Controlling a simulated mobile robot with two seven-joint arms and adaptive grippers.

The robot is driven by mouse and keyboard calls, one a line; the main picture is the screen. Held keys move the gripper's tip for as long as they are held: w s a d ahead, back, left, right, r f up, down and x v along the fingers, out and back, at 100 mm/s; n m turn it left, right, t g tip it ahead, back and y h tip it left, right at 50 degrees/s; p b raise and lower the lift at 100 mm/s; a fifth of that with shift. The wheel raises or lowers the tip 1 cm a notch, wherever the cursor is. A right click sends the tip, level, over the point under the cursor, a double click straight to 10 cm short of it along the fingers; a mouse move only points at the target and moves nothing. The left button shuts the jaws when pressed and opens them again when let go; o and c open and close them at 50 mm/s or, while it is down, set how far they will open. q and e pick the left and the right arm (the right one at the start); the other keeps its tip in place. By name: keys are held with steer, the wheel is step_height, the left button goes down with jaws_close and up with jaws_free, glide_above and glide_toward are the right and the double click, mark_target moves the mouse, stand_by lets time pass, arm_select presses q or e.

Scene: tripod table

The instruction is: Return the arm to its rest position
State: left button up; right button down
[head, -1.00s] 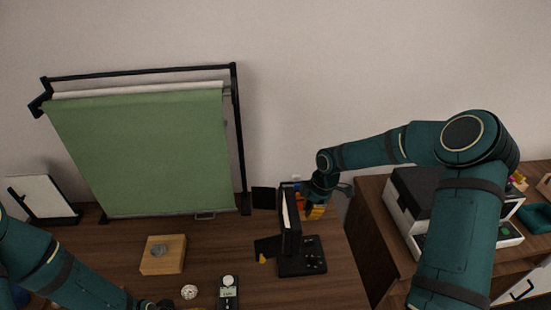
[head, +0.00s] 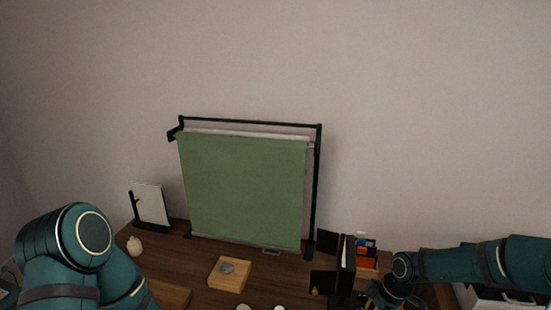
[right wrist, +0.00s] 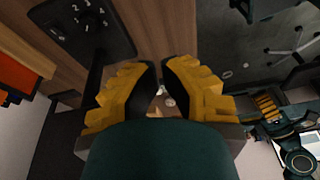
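My right gripper (right wrist: 160,64) shows in the right wrist view with its yellow fingers close together. A narrow gap shows between them, with nothing held in it. In the head view my right gripper (head: 377,295) is low at the right, in front of the orange-and-blue item (head: 366,258) and just right of the upright black stand (head: 346,266). My left arm (head: 75,255) is bent at the lower left of the head view, its gripper out of that view. A second yellow-fingered gripper, apparently my left one (right wrist: 268,104), shows small in the right wrist view; its opening is unclear.
The table (head: 205,258) holds a green screen on a black frame (head: 245,190), a wooden block (head: 229,275), a white panel (head: 149,204) and a small white jar (head: 134,246). A white-and-black machine (head: 500,297) stands at the right. The space above the table is clear.

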steer(key=s+a+f+m+y, duration=0.1)
steer(key=s+a+f+m, duration=0.15)
steer(key=a+f, duration=0.4)
arm_select(q)
steer(key=f+b, duration=0.2)
steer(key=shift+w+f, duration=0.3)
steer(key=shift+f, duration=0.05)
arm_select(e)
steer(key=s+a+f+m, duration=0.2)
steer(key=s+a+m, duration=0.2)
steer(key=s+m, duration=0.2)
steer(key=s+a+f+m+t, duration=0.1)
steer(key=s+a+f+m, duration=0.2)
steer(key=s+a+m, duration=0.2)
steer(key=shift+s+m+h, duration=0.3)
steer(key=shift+s+m, duration=0.7)
steer(key=shift+m, duration=0.25)
steer(key=shift+a, duration=0.15)
